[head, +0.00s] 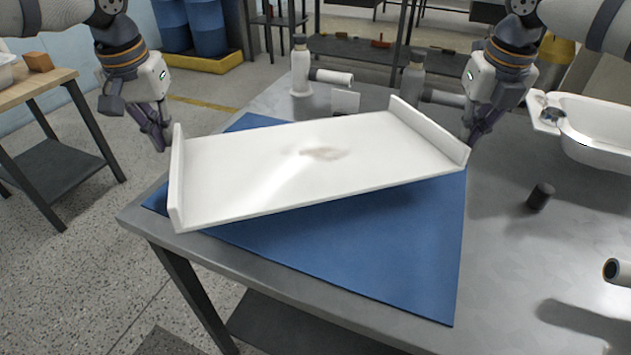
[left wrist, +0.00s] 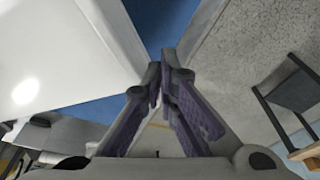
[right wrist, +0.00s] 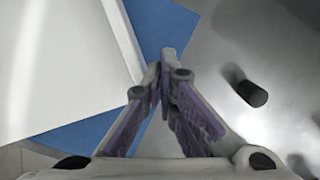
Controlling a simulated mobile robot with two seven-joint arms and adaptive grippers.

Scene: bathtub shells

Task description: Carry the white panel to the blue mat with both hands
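The white panel (head: 320,165) is a broad, shallow sheet with a raised lip at each end. It appears lifted above the blue mat (head: 370,250), turned at an angle to it, and hides much of it. My left gripper (head: 160,140) is at the panel's left lip, with its fingers (left wrist: 162,80) closed together at the lip's end. My right gripper (head: 472,135) is at the right lip in the same way, its fingers (right wrist: 162,75) closed at the lip's end. The exact contact is partly hidden by the fingers. The panel also fills the left of both wrist views.
The mat lies on a grey metal table (head: 510,270). A small dark cylinder (head: 540,197) and a white tub (head: 600,130) are on the right. A wooden-topped bench (head: 40,85) is at the left, across open floor.

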